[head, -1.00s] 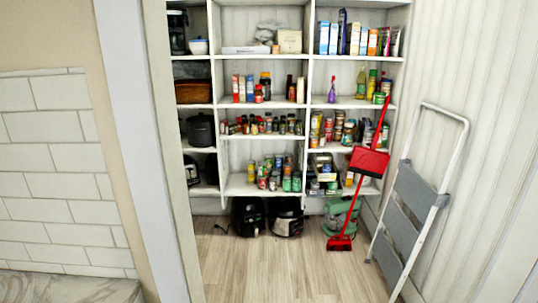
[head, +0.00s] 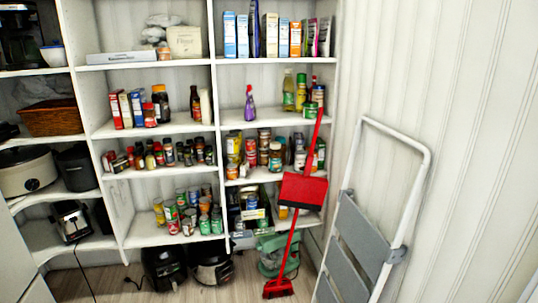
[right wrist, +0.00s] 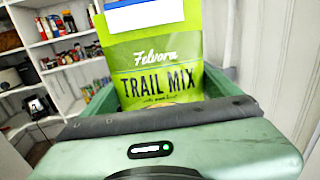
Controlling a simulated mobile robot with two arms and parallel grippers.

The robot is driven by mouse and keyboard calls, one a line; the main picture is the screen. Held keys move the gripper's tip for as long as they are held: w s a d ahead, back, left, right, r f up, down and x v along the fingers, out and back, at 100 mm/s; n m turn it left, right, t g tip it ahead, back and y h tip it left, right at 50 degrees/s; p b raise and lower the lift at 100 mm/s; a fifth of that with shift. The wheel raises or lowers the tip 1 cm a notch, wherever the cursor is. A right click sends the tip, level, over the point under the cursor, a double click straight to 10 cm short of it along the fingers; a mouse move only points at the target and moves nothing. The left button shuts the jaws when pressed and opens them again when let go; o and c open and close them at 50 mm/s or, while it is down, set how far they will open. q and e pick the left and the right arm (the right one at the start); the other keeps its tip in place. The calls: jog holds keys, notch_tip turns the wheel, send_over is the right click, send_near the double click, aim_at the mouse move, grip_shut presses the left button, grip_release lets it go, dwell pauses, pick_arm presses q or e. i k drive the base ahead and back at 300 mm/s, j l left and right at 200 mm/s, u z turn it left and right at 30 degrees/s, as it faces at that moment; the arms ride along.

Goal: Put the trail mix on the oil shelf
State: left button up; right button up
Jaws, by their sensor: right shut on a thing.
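The trail mix (right wrist: 155,70) is a bright green bag with a white and blue patch near its top. It stands upright in my right gripper (right wrist: 150,90) in the right wrist view, its lower edge hidden behind the gripper body. The bag is not in the head view, nor is either gripper. In the head view, a right-hand shelf (head: 267,115) holds a tall yellow-green bottle that looks like oil (head: 288,90), a purple bottle (head: 249,103) and several jars at its right end. There is a bare stretch between the purple bottle and the yellow-green one.
A red broom and dustpan (head: 303,190) lean in front of the right shelves, the handle reaching up to the bottle shelf's right end. A folded step ladder (head: 365,240) leans on the right wall. Lower shelves are crowded with jars and cans.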

aim_at(278, 118)
jog(key=i+l+u, duration=0.1)
jog(key=i+u, duration=0.35)
jog(key=i, duration=1.3)
jog(key=i+j+z, duration=0.25)
jog(key=i, duration=0.2)
jog(key=i+j+z, duration=0.25)
jog(key=i, duration=0.2)
jog(key=i+j+z, duration=0.25)
jog(key=i, duration=0.15)
